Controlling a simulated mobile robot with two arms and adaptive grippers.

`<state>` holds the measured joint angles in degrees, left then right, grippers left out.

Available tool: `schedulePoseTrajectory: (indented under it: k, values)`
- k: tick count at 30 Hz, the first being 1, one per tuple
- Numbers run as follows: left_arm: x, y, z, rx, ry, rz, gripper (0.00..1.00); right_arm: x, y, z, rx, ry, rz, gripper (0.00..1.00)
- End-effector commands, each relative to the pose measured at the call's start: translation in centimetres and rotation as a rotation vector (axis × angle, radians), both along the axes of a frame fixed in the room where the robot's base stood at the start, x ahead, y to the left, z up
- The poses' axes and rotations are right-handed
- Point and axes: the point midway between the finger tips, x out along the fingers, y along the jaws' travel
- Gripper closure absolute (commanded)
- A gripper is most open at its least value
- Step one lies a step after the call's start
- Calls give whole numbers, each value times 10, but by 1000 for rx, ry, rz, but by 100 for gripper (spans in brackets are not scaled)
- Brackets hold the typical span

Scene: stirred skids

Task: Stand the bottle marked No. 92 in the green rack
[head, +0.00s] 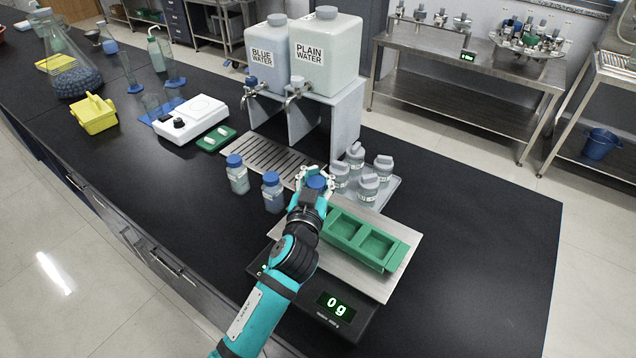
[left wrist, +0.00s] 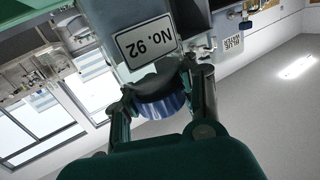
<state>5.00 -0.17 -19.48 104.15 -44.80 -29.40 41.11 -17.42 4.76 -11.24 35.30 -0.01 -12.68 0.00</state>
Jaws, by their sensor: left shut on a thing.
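My left gripper (head: 314,187) is shut on a blue-capped bottle (head: 317,182), at the left end of the green rack. In the left wrist view the fingers (left wrist: 165,100) are around the blue cap, and the bottle's label (left wrist: 147,47) reads No. 92, upside down in that picture. In the head view the gripper hides most of the bottle; I cannot tell whether it touches anything below. The green rack (head: 398,258) lies on the scale's steel plate (head: 330,274), with two square compartments showing empty. My right gripper is not in view.
Two blue-capped bottles (head: 237,176) (head: 273,194) stand left of the gripper. Several grey-capped bottles (head: 367,188) stand on a tray (head: 391,187) just behind the rack. The scale display (head: 336,307) reads 0 g. Water tanks (head: 325,55) stand behind. The bench's right side is clear.

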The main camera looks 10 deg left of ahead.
Motion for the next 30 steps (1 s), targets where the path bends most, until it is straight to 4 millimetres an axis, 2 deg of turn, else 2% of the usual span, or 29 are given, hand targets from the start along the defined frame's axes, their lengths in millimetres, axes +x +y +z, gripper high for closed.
schedulePoseTrajectory:
  k: [4, 10, 11, 12, 20, 30]
  values:
    - [0, 0, 2, -1, -3, 0, 100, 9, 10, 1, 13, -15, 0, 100]
    - [0, 0, -3, -2, -2, 0, 100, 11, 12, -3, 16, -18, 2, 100]
    - [0, 0, -2, -1, -1, 0, 89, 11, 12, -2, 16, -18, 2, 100]
    - [0, 0, -2, -1, -1, 0, 83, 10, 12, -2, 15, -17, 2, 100]
    - [0, 0, -2, -1, -1, 0, 49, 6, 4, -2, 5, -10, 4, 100]
    - [0, 0, 3, 0, -2, 0, 49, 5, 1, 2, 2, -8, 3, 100]
